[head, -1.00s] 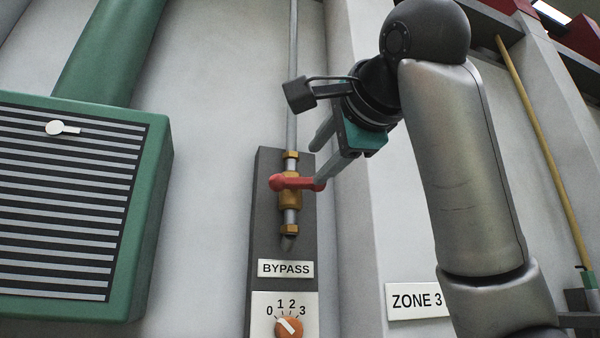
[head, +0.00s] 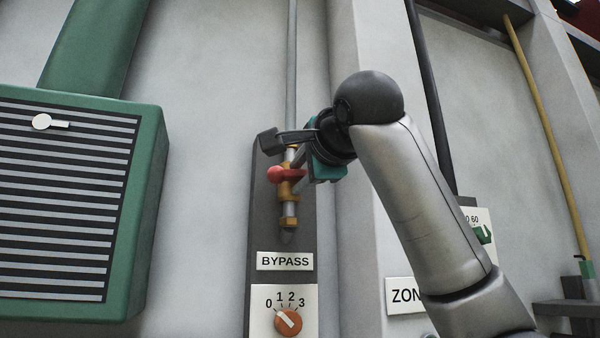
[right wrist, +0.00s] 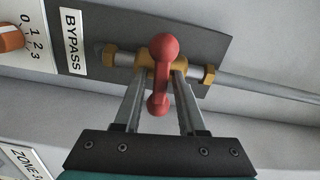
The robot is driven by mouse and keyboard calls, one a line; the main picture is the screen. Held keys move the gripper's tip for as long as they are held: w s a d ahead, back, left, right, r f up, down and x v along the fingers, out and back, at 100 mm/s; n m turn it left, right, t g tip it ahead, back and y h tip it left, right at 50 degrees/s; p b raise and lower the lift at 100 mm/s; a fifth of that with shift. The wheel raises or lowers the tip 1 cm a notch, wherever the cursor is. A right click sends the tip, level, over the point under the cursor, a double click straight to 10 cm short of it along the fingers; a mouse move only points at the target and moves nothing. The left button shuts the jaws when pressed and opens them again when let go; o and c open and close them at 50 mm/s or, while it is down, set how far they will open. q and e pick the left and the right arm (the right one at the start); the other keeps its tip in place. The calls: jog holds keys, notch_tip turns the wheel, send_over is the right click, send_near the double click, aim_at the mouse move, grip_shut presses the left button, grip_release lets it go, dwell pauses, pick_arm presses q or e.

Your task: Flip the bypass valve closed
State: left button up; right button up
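The bypass valve has a brass body (head: 288,190) on a vertical grey pipe, mounted on a dark plate above the BYPASS sign (head: 285,261). Its red lever (head: 275,175) lies crosswise to the pipe, with its ball end to the left in the head view. My right gripper (head: 299,160) is at the valve and partly hides it. In the right wrist view, the red lever (right wrist: 159,80) sits between the two fingers of my right gripper (right wrist: 158,90). A narrow gap shows on each side, so the gripper looks open around the lever. My left gripper is not in view.
An orange dial knob (head: 288,321) marked 0 to 3 sits below the sign. A green louvred cabinet (head: 155,200) stands at the left. A ZONE sign (head: 402,295) and a green-handled gauge plate (head: 478,225) are at the right, partly behind my arm.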

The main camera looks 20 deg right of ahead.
grip_shut()
dwell(0.3)
jog(key=shift+m+b, duration=0.55)
jog(key=shift+m, duration=0.15)
jog(key=shift+o, duration=1)
grip_release()
